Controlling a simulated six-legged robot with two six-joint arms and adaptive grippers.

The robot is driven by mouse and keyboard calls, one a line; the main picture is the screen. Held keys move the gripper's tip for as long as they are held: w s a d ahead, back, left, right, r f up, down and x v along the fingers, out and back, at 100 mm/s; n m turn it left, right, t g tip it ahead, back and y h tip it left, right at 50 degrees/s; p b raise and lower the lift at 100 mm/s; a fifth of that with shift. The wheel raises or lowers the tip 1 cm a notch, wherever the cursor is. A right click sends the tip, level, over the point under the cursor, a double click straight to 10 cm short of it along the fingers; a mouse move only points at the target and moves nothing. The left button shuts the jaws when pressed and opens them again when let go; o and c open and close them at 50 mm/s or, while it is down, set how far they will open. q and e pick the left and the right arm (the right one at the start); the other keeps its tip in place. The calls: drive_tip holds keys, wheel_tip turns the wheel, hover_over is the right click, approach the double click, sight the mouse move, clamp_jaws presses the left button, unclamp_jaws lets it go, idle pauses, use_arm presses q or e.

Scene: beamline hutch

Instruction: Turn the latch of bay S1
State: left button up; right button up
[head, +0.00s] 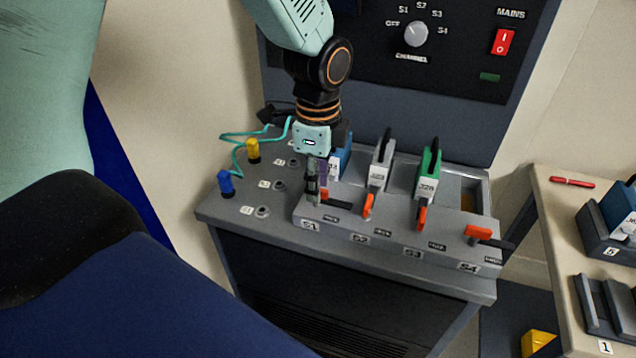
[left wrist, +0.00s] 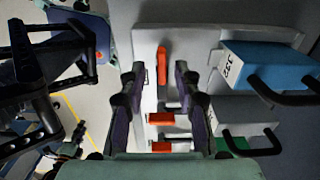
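The S1 latch has an orange end (head: 323,195) and a black bar pointing right along the front ledge, above the S1 label (head: 310,225). My left gripper (head: 315,188) points down at this latch and partly hides it. In the left wrist view my left gripper (left wrist: 160,74) is open, with its two dark fingers apart on either side of the orange S1 latch (left wrist: 162,64). A gap shows on both sides; I see no contact. A blue module (head: 342,158) sits in bay S1, partly behind the gripper. My right gripper is not in view.
The S2 latch (head: 368,206) and S3 latch (head: 421,218) lie across the ledge; the S4 latch (head: 478,232) lies along it. A white module (head: 380,165) and a green module (head: 429,172) stand close right. Teal cables and plugs are left. A side table (head: 560,215) stands right.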

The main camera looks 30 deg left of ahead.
use_arm(q)
drive_tip(key=shift+w+a+f, duration=0.1)
drive_tip(key=shift+a+f, duration=0.15)
drive_tip(key=shift+f, duration=0.3)
drive_tip(key=shift+d+r, duration=0.2)
drive_tip(key=shift+d, duration=0.05)
drive_tip(key=shift+c, duration=0.2)
drive_tip(key=shift+a+f, duration=0.1)
drive_tip(key=shift+a, duration=0.05)
clamp_jaws()
